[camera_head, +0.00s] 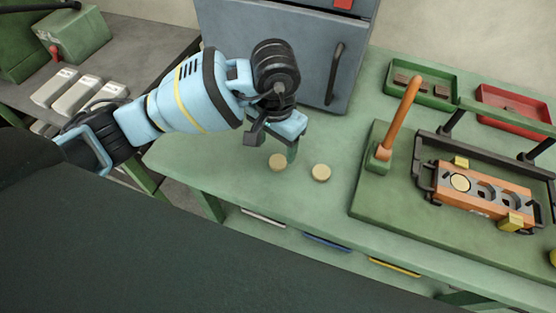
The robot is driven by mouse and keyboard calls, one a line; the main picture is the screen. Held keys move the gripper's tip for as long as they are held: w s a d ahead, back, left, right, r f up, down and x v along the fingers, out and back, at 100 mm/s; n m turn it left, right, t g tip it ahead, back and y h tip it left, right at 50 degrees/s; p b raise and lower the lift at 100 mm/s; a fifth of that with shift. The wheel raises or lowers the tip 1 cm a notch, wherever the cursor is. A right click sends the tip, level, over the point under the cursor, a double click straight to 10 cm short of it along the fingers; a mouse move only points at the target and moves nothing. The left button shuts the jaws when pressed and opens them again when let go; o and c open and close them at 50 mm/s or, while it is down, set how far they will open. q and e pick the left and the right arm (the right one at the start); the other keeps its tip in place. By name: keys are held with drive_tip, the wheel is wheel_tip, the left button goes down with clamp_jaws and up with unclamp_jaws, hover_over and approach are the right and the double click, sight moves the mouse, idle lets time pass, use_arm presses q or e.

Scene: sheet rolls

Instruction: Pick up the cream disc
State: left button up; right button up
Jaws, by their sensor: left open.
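Two small cream discs lie flat on the green bench top, a left one (278,162) and a right one (321,172). A third cream disc (460,183) sits in the left opening of an orange block (484,197) on the right. My left gripper (274,148) is open and points down just behind the left disc, close to it in the picture. I cannot tell its height above the bench or whether it touches the disc. The right disc lies clear of it. My right gripper is not in view.
A grey cabinet (270,50) stands behind my left arm. On the right, a green base plate (372,200) carries an orange lever (400,115) and a black-framed fixture. Green (432,99) and red (515,93) trays are at the back right. The bench front is clear.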

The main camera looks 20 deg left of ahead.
sight(278, 161)
use_arm(q)
drive_tip(key=shift+w+d+f+p, duration=0.1)
drive_tip(key=shift+f+p, duration=0.05)
drive_tip(key=shift+f, duration=1.05)
drive_tip(key=shift+w+d+f+p, duration=0.1)
drive_tip(key=shift+f+p, duration=0.05)
drive_tip(key=shift+f, duration=1.35)
drive_tip(key=c, duration=1.1)
drive_tip(key=shift+o, duration=0.2)
drive_tip(key=shift+r, duration=0.1)
drive_tip(key=shift+r, duration=0.35)
drive_tip(key=r, duration=0.2)
drive_tip(key=shift+s+d+r, duration=0.25)
drive_tip(key=shift+s+r, duration=0.05)
drive_tip(key=shift+r, duration=0.05)
drive_tip(key=s+d+r+b, duration=0.1)
drive_tip(key=s+d+b, duration=0.1)
drive_tip(key=s+d, duration=0.8)
drive_tip(key=shift+s+r, duration=0.2)
drive_tip(key=shift+s, duration=0.65)
